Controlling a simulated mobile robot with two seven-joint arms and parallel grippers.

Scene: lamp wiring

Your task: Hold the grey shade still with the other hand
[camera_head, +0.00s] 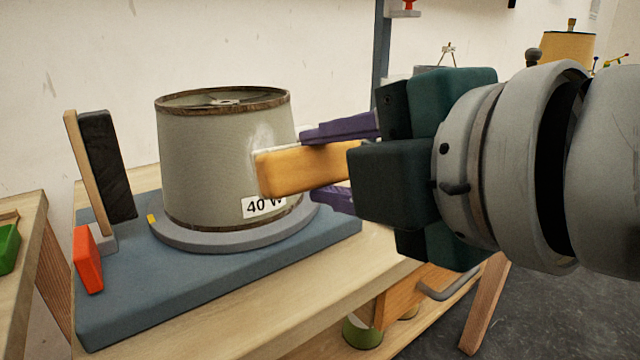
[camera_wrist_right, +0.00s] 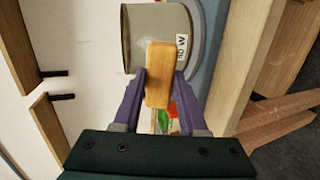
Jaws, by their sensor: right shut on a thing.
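The grey shade (camera_head: 215,160) stands upright on a grey ring (camera_head: 230,237) on the blue mat, with a "40 W" label low on its right side. It also shows at the top of the right wrist view (camera_wrist_right: 150,35). My right gripper (camera_head: 335,165) comes in from the right, its purple fingers shut on an orange-yellow block (camera_head: 300,170). In the right wrist view, the block (camera_wrist_right: 158,75) sits between the fingers. The block's far end overlaps the shade's right side and appears to touch it. My left gripper is not in view.
The blue mat (camera_head: 150,300) lies on a wooden table (camera_head: 310,300). At its left stand a black pad on a wooden upright (camera_head: 105,165) and a red block (camera_head: 87,260). A green bin (camera_head: 8,248) is at the far left. A yellow shade (camera_head: 567,50) stands back right.

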